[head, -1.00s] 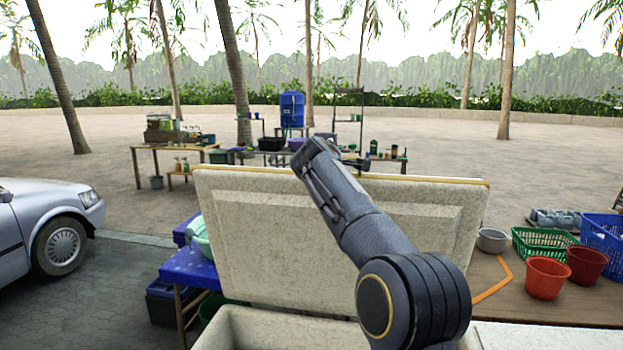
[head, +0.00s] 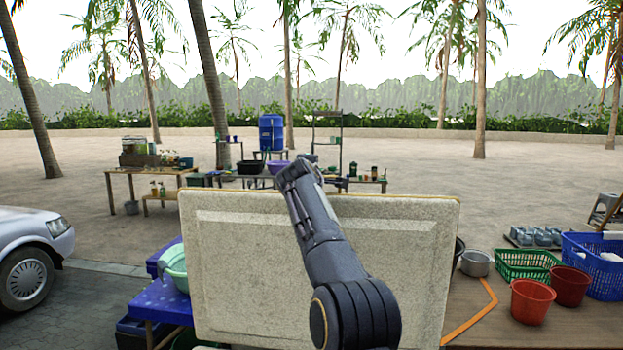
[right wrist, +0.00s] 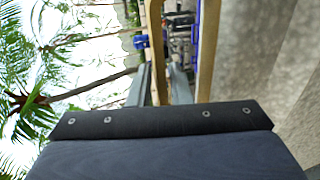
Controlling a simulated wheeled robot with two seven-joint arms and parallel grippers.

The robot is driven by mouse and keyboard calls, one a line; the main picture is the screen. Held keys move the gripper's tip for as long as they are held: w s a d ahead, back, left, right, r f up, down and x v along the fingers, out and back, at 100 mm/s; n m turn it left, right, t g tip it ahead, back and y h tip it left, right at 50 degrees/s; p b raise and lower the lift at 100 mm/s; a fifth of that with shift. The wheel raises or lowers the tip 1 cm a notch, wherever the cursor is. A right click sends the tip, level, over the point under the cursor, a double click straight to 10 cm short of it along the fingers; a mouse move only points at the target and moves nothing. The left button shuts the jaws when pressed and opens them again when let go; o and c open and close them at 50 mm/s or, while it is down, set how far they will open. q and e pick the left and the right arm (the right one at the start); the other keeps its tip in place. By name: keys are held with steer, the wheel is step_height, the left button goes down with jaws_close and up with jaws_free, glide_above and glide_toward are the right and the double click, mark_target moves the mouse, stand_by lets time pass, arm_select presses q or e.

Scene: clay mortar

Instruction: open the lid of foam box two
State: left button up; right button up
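The speckled pale foam lid (head: 225,265) stands roughly upright in the middle of the head view, its panelled inner face towards me and a yellowish strip along its top edge. The box below it is almost wholly out of frame. My right arm reaches up in front of the lid, with its gripper (head: 288,172) at and above the top edge. In the right wrist view, the right gripper's two fingers (right wrist: 162,85) are apart, with a yellowish strip (right wrist: 156,40) showing between them; I cannot tell whether they touch it. The speckled face (right wrist: 260,70) is to the right. My left gripper is out of view.
Right of the lid, a wooden table (head: 540,325) holds a grey pot (head: 476,263), green basket (head: 527,264), red buckets (head: 530,301) and blue basket (head: 597,265). A blue-topped table (head: 165,297) stands left, with a silver car (head: 30,250) beyond. Open sandy ground lies behind.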

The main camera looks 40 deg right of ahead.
steer(key=o, duration=0.4)
steer(key=shift+a+r, duration=0.1)
steer(key=shift+s+a+b, duration=0.15)
steer(key=shift+a+b, duration=0.1)
steer(key=shift+b, duration=0.1)
steer(key=b+v, duration=0.4)
steer(key=v, duration=0.3)
